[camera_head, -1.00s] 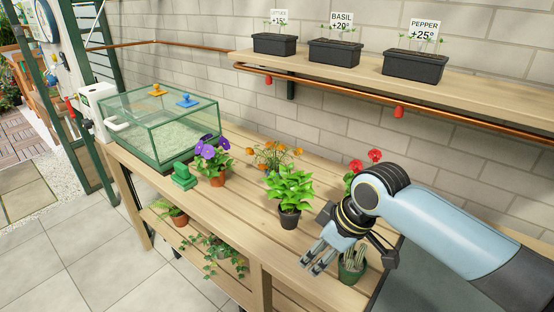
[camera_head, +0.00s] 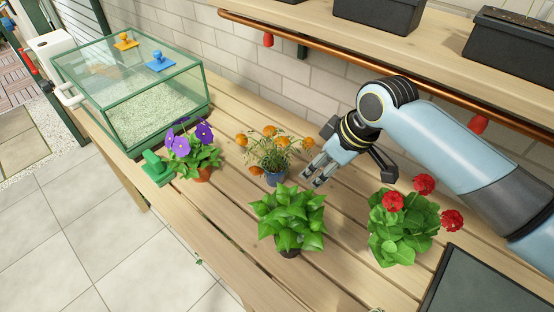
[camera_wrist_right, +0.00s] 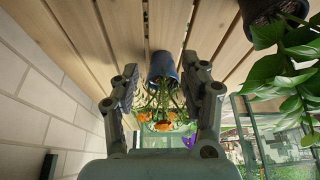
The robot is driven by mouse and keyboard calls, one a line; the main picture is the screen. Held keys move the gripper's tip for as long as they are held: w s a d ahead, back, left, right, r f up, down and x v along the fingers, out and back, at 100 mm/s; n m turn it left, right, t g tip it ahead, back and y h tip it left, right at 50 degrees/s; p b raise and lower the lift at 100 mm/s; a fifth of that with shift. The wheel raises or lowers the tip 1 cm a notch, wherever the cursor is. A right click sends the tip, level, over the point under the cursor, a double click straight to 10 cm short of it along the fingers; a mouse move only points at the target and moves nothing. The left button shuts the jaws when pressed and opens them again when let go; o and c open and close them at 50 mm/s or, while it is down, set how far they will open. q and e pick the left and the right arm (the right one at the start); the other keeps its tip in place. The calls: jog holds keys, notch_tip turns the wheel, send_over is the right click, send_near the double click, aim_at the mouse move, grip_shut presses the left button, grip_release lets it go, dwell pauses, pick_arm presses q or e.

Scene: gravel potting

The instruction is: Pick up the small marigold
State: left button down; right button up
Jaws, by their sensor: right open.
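The small marigold (camera_head: 267,150) has orange flowers and fine leaves in a small blue pot (camera_head: 275,178). It stands upright on the wooden bench, toward the wall. My right gripper (camera_head: 316,173) is open and empty just to the right of it in the head view. In the right wrist view the blue pot (camera_wrist_right: 163,67) shows in the gap between the two spread fingers of my right gripper (camera_wrist_right: 162,88), with the flowers (camera_wrist_right: 162,126) below it in the picture. I cannot tell how far the pot is from the fingertips. My left gripper is not in view.
A leafy green plant (camera_head: 290,219) stands in front of the marigold and a purple-flowered plant (camera_head: 192,152) to its left. A red geranium (camera_head: 404,226) is at right. A glass case (camera_head: 150,113) and green stamp-like object (camera_head: 156,168) are at left. The wall and copper pipe (camera_head: 345,67) run behind.

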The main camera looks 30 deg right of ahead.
aim_at(277, 150)
jog(key=w+a, duration=0.1)
jog(key=w, duration=0.2)
jog(key=w+a, duration=0.2)
jog(key=w, duration=0.1)
jog(key=w+a, duration=0.1)
jog(key=w, duration=0.2)
jog(key=shift+w+a+r+p, duration=0.2)
jog(key=shift+a+p, duration=0.1)
jog(key=shift+p, duration=0.1)
jog(key=x, duration=0.3)
jog(key=shift+s+d, duration=0.1)
jog(key=shift+s, duration=0.05)
jog(key=shift+f, duration=0.15)
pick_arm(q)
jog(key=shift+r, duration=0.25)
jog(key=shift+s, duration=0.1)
pick_arm(e)
jog(key=shift+c, duration=0.4)
grip_shut()
